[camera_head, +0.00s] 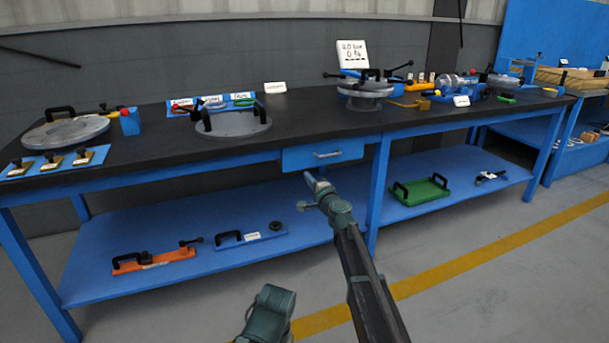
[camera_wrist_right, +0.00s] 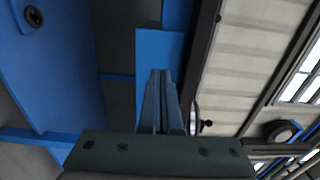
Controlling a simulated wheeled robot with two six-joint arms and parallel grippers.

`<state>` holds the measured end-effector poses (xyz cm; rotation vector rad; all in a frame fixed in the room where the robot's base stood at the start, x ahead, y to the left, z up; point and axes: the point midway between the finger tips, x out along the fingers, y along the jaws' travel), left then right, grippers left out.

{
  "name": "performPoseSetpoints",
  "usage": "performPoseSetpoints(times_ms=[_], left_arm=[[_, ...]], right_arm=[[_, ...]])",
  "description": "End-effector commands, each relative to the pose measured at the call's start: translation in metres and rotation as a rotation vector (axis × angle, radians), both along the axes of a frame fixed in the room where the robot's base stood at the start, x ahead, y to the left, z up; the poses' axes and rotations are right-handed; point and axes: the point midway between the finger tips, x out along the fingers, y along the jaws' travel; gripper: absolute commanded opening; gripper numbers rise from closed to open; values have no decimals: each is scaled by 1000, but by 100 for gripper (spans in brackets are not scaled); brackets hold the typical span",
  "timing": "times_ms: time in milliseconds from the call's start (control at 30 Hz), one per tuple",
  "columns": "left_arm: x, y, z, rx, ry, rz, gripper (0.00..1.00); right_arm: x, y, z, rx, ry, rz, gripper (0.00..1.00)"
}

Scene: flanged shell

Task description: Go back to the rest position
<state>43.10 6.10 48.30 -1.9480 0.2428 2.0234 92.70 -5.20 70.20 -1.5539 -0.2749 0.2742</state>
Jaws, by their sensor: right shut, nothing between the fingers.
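My right gripper (camera_head: 311,181) is in front of the workbench, just below the blue drawer (camera_head: 300,158). Its fingers are shut together with nothing between them. The right wrist view shows the shut fingers (camera_wrist_right: 160,75) with a blue panel (camera_wrist_right: 150,50) of the bench behind them. My right arm reaches up from the lower right of the head view. A dark green part of my own body shows at the bottom of the head view. My left gripper does not show.
The dark bench top (camera_head: 300,124) holds a round flanged lid (camera_head: 68,133), a round plate with handles (camera_head: 232,122) and a glass-sided vessel (camera_head: 366,91). The lower blue shelf (camera_head: 330,220) carries an orange tool (camera_head: 153,260) and a green tray (camera_head: 421,192). The floor in front is clear.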

Motion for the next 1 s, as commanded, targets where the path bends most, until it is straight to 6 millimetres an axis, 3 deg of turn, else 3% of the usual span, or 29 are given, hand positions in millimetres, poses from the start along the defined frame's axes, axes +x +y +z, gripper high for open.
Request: performPoseSetpoints(times_ms=[167,267,367,467,600,700,1000], left_arm=[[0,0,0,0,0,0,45],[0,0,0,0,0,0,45],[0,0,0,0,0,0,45],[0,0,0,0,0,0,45],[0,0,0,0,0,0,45],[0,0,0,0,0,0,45],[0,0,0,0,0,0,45]], right_arm=[[-23,8,-6,-85,-2,61,0],[-65,23,-25,-247,9,180,0],[-121,34,-59,-463,58,334,0],[-180,30,-102,-677,149,484,0],[-260,3,-156,-936,323,653,0],[-308,-24,-184,-1075,455,739,0],[-412,-97,-217,-1322,789,871,0]])
